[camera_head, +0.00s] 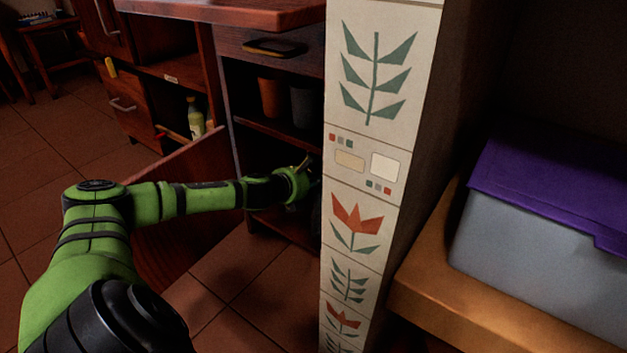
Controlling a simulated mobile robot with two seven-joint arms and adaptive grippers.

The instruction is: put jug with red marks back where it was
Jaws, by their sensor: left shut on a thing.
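My left arm reaches from the left into the open dark wood cabinet (250,110). My left gripper (312,183) is at the lower shelf area, just left of the tiled pillar, which hides part of it. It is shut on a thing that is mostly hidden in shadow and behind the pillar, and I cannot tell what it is. No jug with red marks can be made out. My right gripper is not in view.
An orange-brown cup (269,98) and a grey cup (303,106) stand on the upper shelf. The open cabinet door (185,225) is behind my forearm. The tiled pillar (365,180) blocks the right side. A purple-lidded grey box (540,240) sits on a wooden surface.

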